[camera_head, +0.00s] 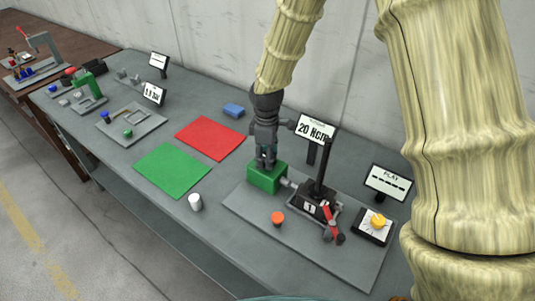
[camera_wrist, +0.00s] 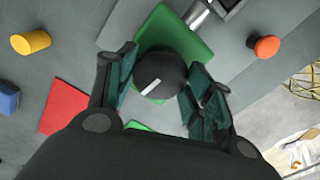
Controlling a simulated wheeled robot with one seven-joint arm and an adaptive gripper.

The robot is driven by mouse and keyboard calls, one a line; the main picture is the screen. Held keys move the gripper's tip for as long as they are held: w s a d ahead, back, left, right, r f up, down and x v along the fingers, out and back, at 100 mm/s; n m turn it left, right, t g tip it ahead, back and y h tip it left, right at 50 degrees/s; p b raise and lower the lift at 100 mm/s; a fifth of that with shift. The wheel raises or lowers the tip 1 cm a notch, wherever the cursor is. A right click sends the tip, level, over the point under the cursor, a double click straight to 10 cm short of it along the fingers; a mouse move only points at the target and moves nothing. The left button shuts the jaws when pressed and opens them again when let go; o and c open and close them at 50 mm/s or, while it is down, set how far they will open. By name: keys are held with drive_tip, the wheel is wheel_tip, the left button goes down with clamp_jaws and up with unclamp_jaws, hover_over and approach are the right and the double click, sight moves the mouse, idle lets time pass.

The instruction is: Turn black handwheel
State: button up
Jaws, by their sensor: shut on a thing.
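The black handwheel (camera_wrist: 160,74) is a dark round knob with a white stripe on top. In the wrist view it sits over a green block (camera_wrist: 182,36), between the two fingers of my gripper (camera_wrist: 161,79). My gripper is shut on the handwheel. In the head view my gripper (camera_head: 266,160) points down onto the green block (camera_head: 265,180), and its fingers hide the handwheel. The block stands on a grey plate (camera_head: 240,208), beside a black jack unit (camera_head: 318,200) with a red lever (camera_head: 330,222).
An orange knob (camera_head: 278,218) stands in front of the jack. A yellow knob (camera_head: 378,222) is to the right, below a sign (camera_head: 388,183). A "20 NC" sign (camera_head: 316,130) stands behind. Green (camera_head: 172,170) and red (camera_head: 209,138) mats and a white cylinder (camera_head: 195,202) lie left.

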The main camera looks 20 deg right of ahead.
drive_tip(key=m, duration=0.7)
drive_tip(key=shift+s+f, duration=0.1)
drive_tip(key=shift+f, duration=0.1)
drive_tip(key=m+p, duration=0.1)
drive_tip(key=m, duration=0.5)
drive_tip(key=shift+m, duration=0.4)
drive_tip(key=o, duration=1)
drive_tip(key=shift+o, duration=0.2)
drive_tip(key=shift+r, duration=0.1)
wheel_tip(320, 180, up, 12)
